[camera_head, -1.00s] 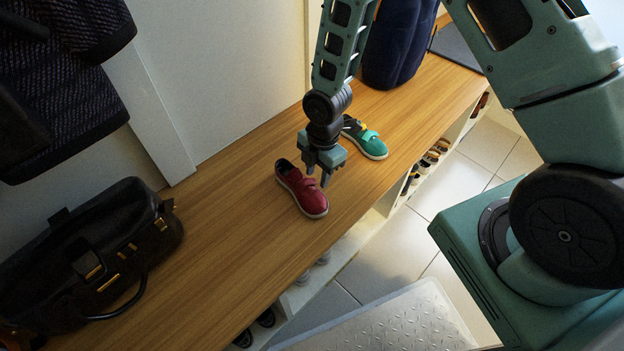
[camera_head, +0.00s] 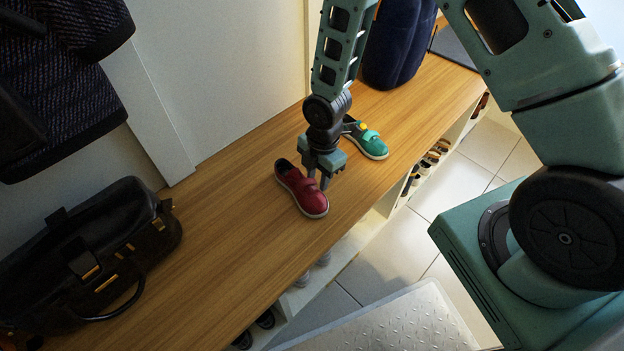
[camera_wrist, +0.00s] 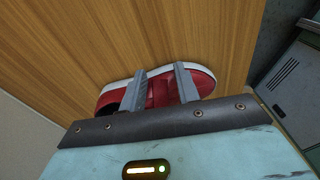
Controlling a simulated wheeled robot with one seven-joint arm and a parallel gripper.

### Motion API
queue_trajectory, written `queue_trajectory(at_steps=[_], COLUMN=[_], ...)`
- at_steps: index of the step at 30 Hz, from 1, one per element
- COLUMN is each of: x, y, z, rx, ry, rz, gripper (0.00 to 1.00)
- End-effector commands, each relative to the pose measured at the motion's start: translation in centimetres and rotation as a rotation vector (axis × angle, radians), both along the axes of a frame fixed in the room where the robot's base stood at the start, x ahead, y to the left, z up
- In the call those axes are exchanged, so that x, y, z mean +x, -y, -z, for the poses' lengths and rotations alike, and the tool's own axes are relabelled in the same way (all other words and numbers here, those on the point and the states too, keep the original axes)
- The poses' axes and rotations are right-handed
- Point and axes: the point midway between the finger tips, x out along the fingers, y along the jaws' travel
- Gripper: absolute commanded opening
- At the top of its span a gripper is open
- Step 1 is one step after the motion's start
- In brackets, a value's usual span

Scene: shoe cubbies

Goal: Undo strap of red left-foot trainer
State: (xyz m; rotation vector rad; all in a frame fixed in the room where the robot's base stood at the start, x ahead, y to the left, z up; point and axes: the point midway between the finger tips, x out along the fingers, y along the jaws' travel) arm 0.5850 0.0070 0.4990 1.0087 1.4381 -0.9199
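The red trainer (camera_head: 306,194) stands upright on the wooden bench, its toe pointing toward the bench's front edge. My gripper (camera_head: 318,182) points down over its strap area. In the wrist view, my gripper (camera_wrist: 161,84) has its two fingers apart, with the red strap (camera_wrist: 160,92) showing between them. The trainer (camera_wrist: 198,81) lies beneath, its white sole rim along the far side. Whether the fingertips touch the strap cannot be told. A green shoe (camera_head: 372,145) stands just behind my gripper, partly hidden by it.
A black handbag (camera_head: 100,245) sits at the left of the bench (camera_head: 225,235). A dark blue bag (camera_head: 395,50) stands at the back. Cubbies with shoes (camera_head: 430,160) run beneath the front edge. Bench space between handbag and trainer is clear.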

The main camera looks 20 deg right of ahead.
Motion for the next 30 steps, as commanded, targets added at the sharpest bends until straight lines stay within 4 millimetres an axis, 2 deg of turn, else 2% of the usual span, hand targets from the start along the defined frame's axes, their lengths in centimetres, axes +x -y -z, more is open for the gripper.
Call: queue_trajectory(at_steps=[11,21,30], x=[0.2,0.2,0.1], y=[-0.1,-0.1,-0.2], z=[-0.2,-1.1,-1.5], rx=[0.004,0.003,-0.007], ry=[0.007,0.005,0.011], rz=[0.001,0.001,-0.002], gripper=[0.16,0.00,0.00])
